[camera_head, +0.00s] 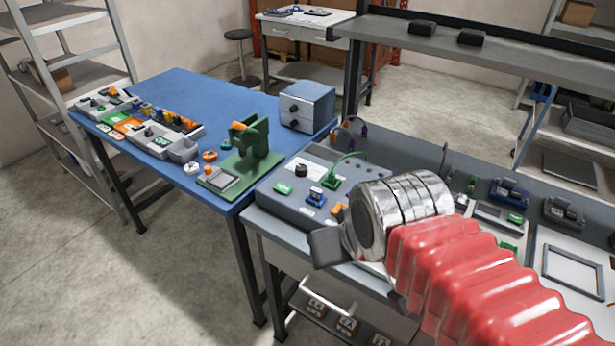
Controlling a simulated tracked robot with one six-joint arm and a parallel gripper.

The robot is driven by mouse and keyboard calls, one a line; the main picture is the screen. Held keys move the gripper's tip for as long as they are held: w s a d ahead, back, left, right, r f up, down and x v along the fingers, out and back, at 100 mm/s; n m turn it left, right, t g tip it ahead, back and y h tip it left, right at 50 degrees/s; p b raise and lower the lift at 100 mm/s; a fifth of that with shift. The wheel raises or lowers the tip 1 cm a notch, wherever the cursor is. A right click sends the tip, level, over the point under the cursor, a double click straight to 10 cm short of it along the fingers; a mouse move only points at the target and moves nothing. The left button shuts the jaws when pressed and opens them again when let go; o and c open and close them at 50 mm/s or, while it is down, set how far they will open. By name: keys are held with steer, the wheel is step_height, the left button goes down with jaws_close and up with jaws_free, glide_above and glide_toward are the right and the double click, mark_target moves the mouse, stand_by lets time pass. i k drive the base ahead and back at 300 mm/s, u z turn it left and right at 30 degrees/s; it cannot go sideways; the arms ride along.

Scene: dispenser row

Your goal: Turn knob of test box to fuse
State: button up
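The test box (275,203) appears to be the grey sloped panel box on the grey bench, left of my arm. A black round knob (302,170) stands on a white label on its top; the pointer setting is too small to read. Green, blue and orange parts sit on the panel, and a green cable arches over it. My gripper (360,272) is in front of the box, near the bench's front edge. Its dark fingers look spread apart, with nothing visible between them. My wrist and red sleeve hide the box's right front part.
A blue table (180,84) at the left holds colored parts, a green press (250,145) and a blue-grey box with a knob (307,106). A raised shelf (400,38) runs behind the bench.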

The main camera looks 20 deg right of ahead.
mark_target(301, 170)
steer(key=k, duration=0.55)
steer(key=u, duration=0.7)
steer(key=i, duration=1)
